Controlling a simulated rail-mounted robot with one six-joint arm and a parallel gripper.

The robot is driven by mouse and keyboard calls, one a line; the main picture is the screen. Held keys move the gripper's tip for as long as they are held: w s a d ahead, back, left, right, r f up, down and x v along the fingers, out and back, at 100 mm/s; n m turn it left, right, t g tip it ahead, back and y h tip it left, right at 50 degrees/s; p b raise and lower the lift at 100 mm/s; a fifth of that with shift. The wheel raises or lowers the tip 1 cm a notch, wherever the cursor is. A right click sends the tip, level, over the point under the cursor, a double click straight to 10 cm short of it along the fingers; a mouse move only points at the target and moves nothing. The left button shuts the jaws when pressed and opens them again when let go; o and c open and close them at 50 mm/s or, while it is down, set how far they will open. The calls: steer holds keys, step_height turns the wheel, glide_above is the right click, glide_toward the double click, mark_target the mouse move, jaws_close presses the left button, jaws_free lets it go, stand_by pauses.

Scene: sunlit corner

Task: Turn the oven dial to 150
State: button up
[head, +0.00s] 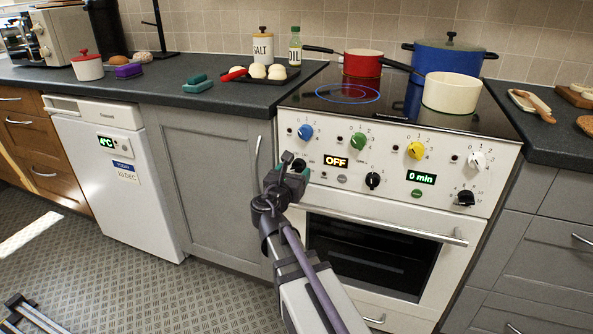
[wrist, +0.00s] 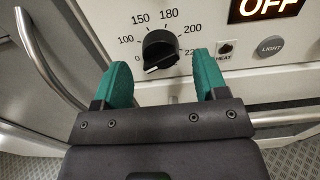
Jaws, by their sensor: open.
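The oven dial (wrist: 160,48) is a round black knob on the white oven panel in the wrist view. The numbers 100, 150, 180, 200 and a partly covered one run around it. Its white mark points to the lower left, below 100 and away from 150. My gripper (wrist: 161,75) is open, with one teal finger at each side just below the dial; I cannot tell whether they touch it. In the head view my gripper (head: 291,178) is at the panel's left end and partly hides the dial area. The oven display (head: 335,161) reads OFF.
A black timer knob (head: 373,181) and a "0 min" display (head: 421,177) are further right. Coloured hob knobs, including a blue one (head: 305,132), line the panel above. The oven door handle (head: 390,227) sticks out below. A cabinet handle (wrist: 45,60) is close on the left.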

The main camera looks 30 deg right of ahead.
steer(key=shift+x, duration=1.05)
steer(key=c, duration=0.9)
